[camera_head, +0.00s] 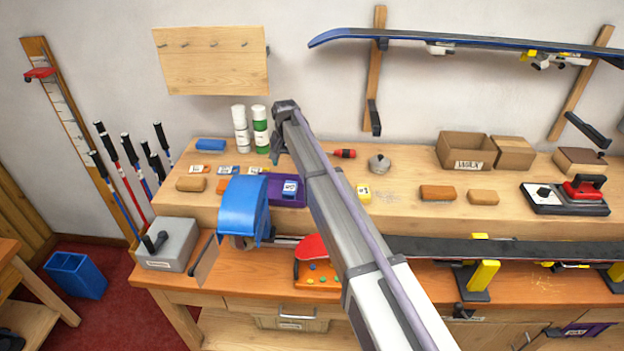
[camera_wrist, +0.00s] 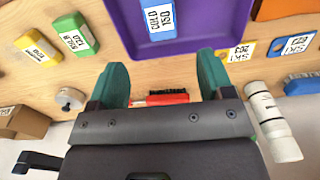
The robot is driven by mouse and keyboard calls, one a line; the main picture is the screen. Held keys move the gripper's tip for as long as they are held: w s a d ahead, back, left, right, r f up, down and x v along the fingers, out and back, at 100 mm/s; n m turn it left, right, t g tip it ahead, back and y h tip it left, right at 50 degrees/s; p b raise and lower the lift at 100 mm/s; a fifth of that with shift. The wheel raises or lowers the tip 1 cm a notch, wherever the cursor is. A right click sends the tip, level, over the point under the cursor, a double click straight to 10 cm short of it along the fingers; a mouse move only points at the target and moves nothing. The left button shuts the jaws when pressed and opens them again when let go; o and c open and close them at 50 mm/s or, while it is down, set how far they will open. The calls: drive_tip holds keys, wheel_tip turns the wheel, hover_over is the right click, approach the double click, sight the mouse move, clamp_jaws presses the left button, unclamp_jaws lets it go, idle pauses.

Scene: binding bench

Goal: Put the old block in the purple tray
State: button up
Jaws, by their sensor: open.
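The purple tray (camera_head: 287,198) lies on the upper shelf of the bench, partly behind my arm; it also fills the top middle of the wrist view (camera_wrist: 205,32). A blue block (camera_head: 290,188) with a white label reading COLD 150 sits in the tray; its labelled part shows in the wrist view (camera_wrist: 160,18). No block's label reads "old" alone. My gripper (camera_head: 280,150) is above the back of the shelf, behind the tray. In the wrist view its two teal fingers (camera_wrist: 163,82) are apart with nothing held between them.
A green block (camera_wrist: 76,36) and a yellow block (camera_wrist: 38,47) lie beside the tray. White and green bottles (camera_head: 260,128) stand left of my gripper. A blue machine (camera_head: 243,208) stands in front of the tray.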

drive_tip(key=s+d+f+b, duration=0.1)
drive_tip(key=s+d, duration=0.6)
drive_tip(key=s, duration=0.6)
drive_tip(key=s+d+n, duration=0.1)
drive_tip(key=s+d, duration=0.7)
drive_tip(key=s, duration=0.5)
drive_tip(key=s+d+f+b, duration=0.1)
drive_tip(key=s+d, duration=0.6)
drive_tip(key=s, duration=0.6)
drive_tip(key=shift+d+f+n+b, duration=0.2)
drive_tip(key=shift+f+n+b, duration=0.1)
drive_tip(key=shift+f, duration=0.05)
